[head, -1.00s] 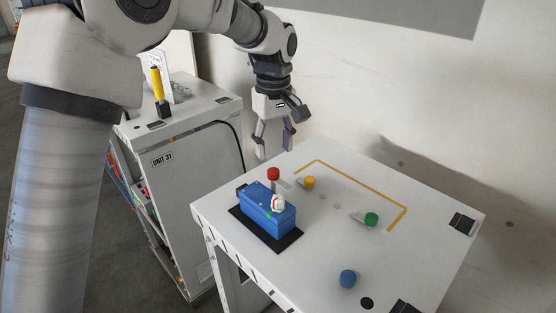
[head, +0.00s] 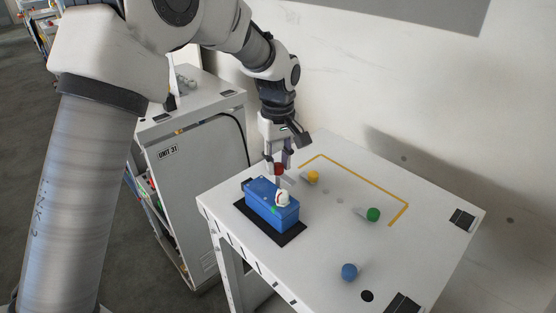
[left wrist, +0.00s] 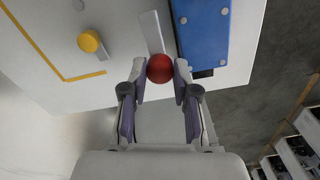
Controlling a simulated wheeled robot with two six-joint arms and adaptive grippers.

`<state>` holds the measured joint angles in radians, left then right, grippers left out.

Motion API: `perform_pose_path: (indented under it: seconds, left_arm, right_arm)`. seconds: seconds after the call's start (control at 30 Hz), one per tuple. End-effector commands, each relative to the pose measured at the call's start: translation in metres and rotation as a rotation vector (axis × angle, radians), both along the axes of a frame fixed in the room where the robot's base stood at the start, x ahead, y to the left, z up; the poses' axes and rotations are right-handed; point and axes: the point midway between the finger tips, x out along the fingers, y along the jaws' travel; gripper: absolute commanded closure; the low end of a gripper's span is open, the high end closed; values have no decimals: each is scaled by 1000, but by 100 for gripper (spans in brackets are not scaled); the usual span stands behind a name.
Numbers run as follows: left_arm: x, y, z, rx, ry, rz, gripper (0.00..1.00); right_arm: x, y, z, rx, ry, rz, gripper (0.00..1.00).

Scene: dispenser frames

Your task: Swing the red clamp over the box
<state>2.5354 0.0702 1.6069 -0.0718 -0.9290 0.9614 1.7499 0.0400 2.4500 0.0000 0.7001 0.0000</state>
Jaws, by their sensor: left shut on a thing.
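The red clamp's round knob (head: 278,169) stands just behind the blue box (head: 268,204). My left gripper (head: 279,165) reaches down from above and is shut on the red knob. In the left wrist view the red knob (left wrist: 160,68) sits between the two fingertips. The clamp's pale flat arm (left wrist: 152,32) runs from the knob alongside the blue box (left wrist: 203,32), beside it and not over it. The box rests on a black mat (head: 291,236), with a small white and red piece on its top. My right gripper does not show.
A yellow knob (head: 313,177), a green knob (head: 373,214) and a blue knob (head: 349,271) stand on the white table (head: 320,250). A yellow line (head: 362,180) marks the table's back. A grey cabinet (head: 205,155) stands at the left, and a wall rises behind.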

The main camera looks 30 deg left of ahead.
Motion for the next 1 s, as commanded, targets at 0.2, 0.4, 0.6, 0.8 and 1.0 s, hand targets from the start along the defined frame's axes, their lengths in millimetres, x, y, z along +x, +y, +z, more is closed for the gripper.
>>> perform_pose_path:
  seconds: [0.2, 0.4, 0.6, 0.8, 1.0]
  left_arm:
    - [0, 0, 0, 1, -1, -44, 100]
    - [0, 0, 0, 0, -1, -151, 100]
    - [0, 0, 0, 0, -1, -315, 100]
    - [1, 0, 0, 1, -2, -505, 100]
    - [1, 0, 0, 1, -2, -695, 100]
  right_arm:
    - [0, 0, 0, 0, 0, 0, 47]
    - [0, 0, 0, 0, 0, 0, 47]
    - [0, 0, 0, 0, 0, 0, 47]
    - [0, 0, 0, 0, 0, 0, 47]
    - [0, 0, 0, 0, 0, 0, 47]
